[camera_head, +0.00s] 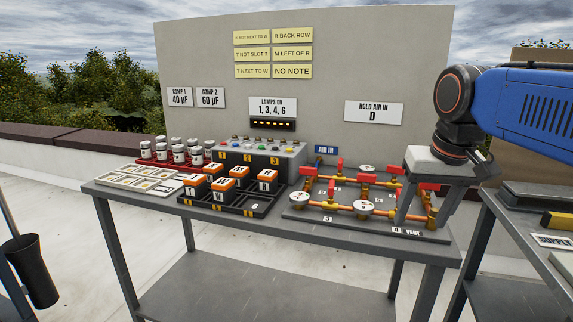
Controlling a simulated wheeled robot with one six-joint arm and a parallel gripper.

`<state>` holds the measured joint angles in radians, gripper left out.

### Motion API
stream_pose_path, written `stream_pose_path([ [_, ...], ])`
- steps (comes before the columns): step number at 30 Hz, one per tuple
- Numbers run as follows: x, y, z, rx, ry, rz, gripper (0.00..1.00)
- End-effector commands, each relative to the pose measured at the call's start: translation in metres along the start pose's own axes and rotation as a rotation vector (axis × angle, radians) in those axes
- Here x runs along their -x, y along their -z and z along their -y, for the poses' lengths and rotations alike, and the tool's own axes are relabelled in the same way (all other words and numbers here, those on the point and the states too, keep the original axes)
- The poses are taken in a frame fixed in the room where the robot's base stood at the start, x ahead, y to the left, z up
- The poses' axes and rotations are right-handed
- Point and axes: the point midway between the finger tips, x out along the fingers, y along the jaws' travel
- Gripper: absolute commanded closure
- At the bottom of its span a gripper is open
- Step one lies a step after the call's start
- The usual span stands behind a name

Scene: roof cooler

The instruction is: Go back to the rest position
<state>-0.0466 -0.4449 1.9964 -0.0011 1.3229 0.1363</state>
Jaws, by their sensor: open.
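My gripper (421,222) points down at the right end of the grey table (250,232). Its two grey fingers are apart, one on each side of the right part of the pipe board (300,214). A brass fitting and a red valve handle (426,187) show between the fingers. I cannot tell whether the fingers touch any of the pipework. My blue arm reaches in from the right edge.
Left of the pipe board stand a black rack (240,208) of orange-topped blocks, a grey switch box (262,160) and a red tray (165,165) of jars. Another table (520,222) stands close on the right. A sign wall (350,60) rises behind.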

Motion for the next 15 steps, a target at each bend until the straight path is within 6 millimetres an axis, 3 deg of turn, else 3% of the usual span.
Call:
stream_pose_path([
  [1, -0.012, -0.020, -0.004, 0.007, 0.000, -0.013, 0.41],
  [9, -0.082, -0.103, -0.021, 0.055, 0.000, -0.088, 0.41],
  [15, -0.128, -0.151, -0.030, 0.084, -0.003, -0.130, 0.41],
])
